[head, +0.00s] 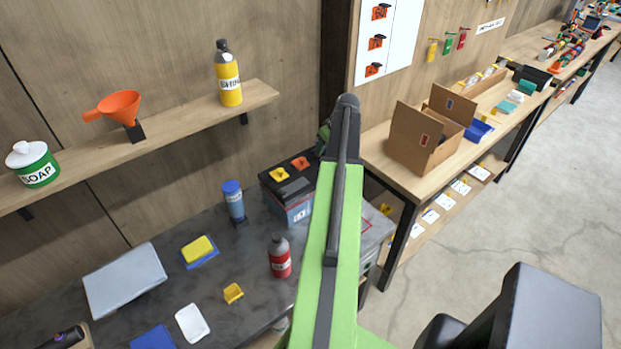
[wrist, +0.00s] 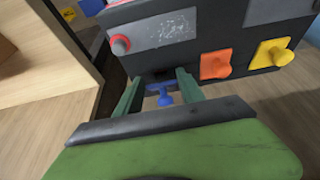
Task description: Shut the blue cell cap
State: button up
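The blue cell cap (wrist: 164,97) shows in the wrist view as a small blue knob with a wider blue bar behind it, at the near edge of a dark box (wrist: 150,62). My gripper (wrist: 160,92) is open, with one green finger on each side of the blue cap. I see a gap beside the knob; whether a finger touches the bar is unclear. In the head view the box (head: 290,208) stands on the dark bench, partly behind my arm, which hides the blue cap. I cannot tell whether the cap is open or shut.
An orange cap (wrist: 215,64) and a yellow cap (wrist: 273,53) sit on the same box, along with a red knob (wrist: 120,44). A red bottle (head: 280,257) and a blue-capped bottle (head: 233,201) stand nearby. A wooden table (head: 402,177) is to the right.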

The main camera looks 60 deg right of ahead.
notch_tip(320, 180, up, 6)
jog(key=p, duration=0.5)
jog(key=shift+s, duration=0.1)
